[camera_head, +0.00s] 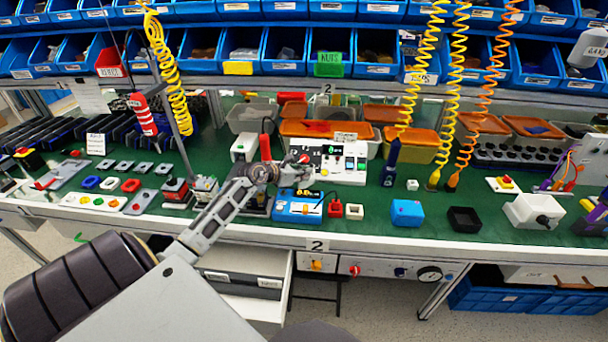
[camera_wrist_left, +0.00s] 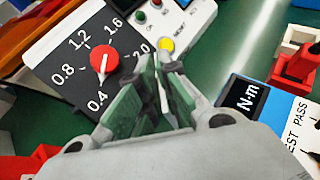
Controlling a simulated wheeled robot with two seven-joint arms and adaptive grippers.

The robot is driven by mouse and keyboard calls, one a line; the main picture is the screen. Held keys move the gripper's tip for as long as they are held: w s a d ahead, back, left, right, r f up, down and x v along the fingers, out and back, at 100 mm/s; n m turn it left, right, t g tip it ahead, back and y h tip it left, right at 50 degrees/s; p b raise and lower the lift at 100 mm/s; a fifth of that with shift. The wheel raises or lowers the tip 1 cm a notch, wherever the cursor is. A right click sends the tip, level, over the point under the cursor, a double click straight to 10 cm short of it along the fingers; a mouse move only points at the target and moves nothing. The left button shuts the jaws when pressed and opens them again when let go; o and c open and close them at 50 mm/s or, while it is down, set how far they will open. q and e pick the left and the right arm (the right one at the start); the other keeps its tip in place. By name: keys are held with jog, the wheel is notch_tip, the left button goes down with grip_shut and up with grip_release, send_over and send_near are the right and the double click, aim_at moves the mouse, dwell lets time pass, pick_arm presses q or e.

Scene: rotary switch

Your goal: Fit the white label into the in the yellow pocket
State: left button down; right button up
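A blank yellow pocket (camera_head: 238,68) sits on the front of a blue bin in the lower bin row. Several small white labels show on the bins, and a white card with print (camera_head: 96,143) stands at the left of the bench; I cannot tell which is the task's label. My left gripper (camera_head: 296,162) is over the bench at a black-and-white panel. My right gripper is out of view.
A blue device (camera_head: 297,208) lies in front of the panel, with a blue box (camera_head: 407,212) and a black box (camera_head: 464,219) to its right. Coiled yellow and orange hoses hang over the bench. Orange-lidded tubs stand behind. Some green mat is bare at centre right.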

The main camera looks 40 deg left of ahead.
pick_arm(q)
jog(key=shift+f, duration=0.1)
dwell(0.3)
jog(key=c, duration=1.6)
grip_release()
jog(key=shift+c, duration=0.2)
jog(key=shift+r, duration=0.2)
jog(key=shift+v, duration=5.95)
jog(key=shift+f, duration=0.1)
jog(key=shift+s+f, duration=0.1)
